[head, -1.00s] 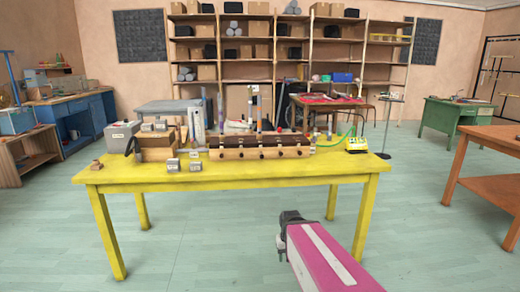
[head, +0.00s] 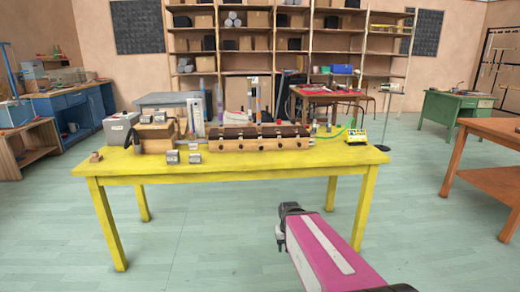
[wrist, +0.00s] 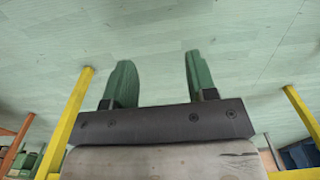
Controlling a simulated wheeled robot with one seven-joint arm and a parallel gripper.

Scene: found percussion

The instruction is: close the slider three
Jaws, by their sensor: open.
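A long wooden block with several knobs along its front, likely bearing the sliders (head: 262,144), stands on the yellow table (head: 240,170). Several upright tubes rise behind it. The knobs are too small to tell which is slider three or how each is set. My gripper (head: 281,222) is low in front of the table, below its top and well apart from the block. In the wrist view my gripper (wrist: 160,85) has two green fingers spread apart with only floor between them.
An orange table (head: 490,165) stands at right. Floor in front is clear.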

